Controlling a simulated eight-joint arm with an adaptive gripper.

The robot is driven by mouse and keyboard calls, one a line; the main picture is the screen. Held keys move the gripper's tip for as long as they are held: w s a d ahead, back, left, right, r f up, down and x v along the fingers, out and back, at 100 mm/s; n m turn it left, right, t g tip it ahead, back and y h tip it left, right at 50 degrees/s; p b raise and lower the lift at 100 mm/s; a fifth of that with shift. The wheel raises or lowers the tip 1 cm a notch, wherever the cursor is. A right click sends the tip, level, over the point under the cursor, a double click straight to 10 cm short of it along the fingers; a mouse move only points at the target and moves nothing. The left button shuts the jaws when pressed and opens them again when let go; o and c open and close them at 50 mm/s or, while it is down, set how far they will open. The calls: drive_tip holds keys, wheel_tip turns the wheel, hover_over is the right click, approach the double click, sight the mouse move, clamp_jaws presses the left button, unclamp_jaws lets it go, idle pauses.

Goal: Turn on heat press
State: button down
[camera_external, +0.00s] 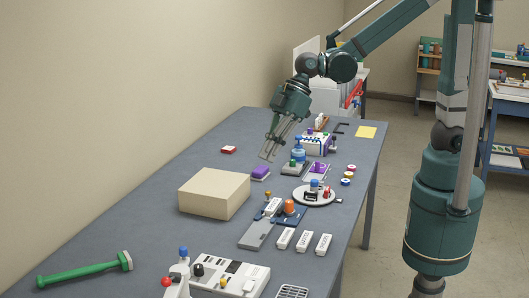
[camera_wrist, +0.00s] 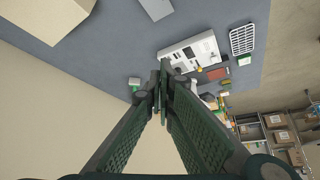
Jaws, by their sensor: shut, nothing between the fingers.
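No machine is labelled clearly enough to tell which is the heat press. A white control unit with dark switches and small knobs (camera_external: 232,275) stands at the near end of the table, and it also shows in the wrist view (camera_wrist: 195,52). A white device with red and blue knobs (camera_external: 178,270) stands beside it, cut off by the frame edge. My gripper (camera_external: 268,157) is above the far half of the table, beyond the beige box, pointing down and touching nothing visible. In the wrist view its fingers (camera_wrist: 163,84) are together and empty, hiding part of the scene.
A beige box (camera_external: 213,193) stands mid-table. A green-handled hammer (camera_external: 85,270) lies at the near left. White blocks (camera_external: 303,241), a round white tray (camera_external: 322,198) and several small devices crowd the right side. Bare tabletop (camera_external: 150,215) lies left of the box, along the wall.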

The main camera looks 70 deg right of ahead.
drive_tip(key=s+a+f+n+g, duration=0.1)
drive_tip(key=a+f+n, duration=0.1)
drive_tip(key=a, duration=0.6)
drive_tip(key=s+a+f+n+g+y+p, duration=0.1)
drive_tip(key=a+f, duration=0.3)
drive_tip(key=a, duration=0.5)
drive_tip(key=s+a+f+n+g, duration=0.1)
drive_tip(key=s+a+f+n, duration=0.2)
drive_tip(key=a, duration=0.6)
drive_tip(key=shift+s+f+y+p, duration=0.15)
drive_tip(key=shift+f+y+p, duration=0.15)
drive_tip(key=shift+f+y, duration=0.1)
drive_tip(key=shift+d, duration=0.1)
drive_tip(key=shift+f, duration=0.15)
hover_over(249, 281)
drive_tip(key=f, duration=0.9)
drive_tip(key=shift+a+f, duration=0.15)
drive_tip(key=shift+a, duration=0.05)
drive_tip(key=shift+d+f, duration=0.15)
drive_tip(key=shift+f, duration=1.05)
drive_tip(key=shift+f+b, duration=0.1)
drive_tip(key=shift+b, duration=0.25)
